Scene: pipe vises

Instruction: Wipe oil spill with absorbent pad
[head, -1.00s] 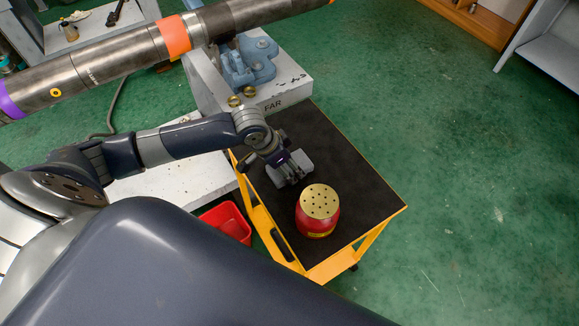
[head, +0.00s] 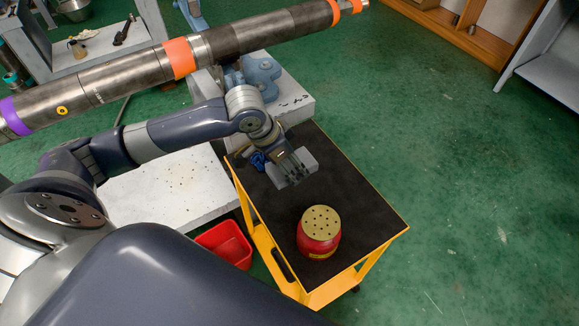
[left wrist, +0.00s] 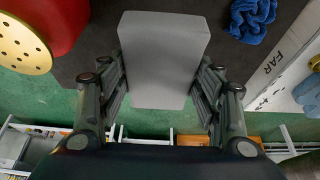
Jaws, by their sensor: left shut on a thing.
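My left gripper (head: 289,167) is shut on a grey absorbent pad (head: 306,162), above the cart's black top. In the left wrist view the pad (left wrist: 163,60) is a plain grey block between my two fingers. I cannot make out a clear oil spill; dark specks show on the white bench (head: 158,195), and dark marks on the white block marked FAR (head: 293,106). My right gripper is not in view.
A yellow-edged cart (head: 362,203) carries a red can with a perforated brass top (head: 319,240) and a blue cloth (head: 258,161). A long steel pipe (head: 130,77) crosses above my arm. A red bin (head: 226,246) stands beside the cart. Green floor at right is open.

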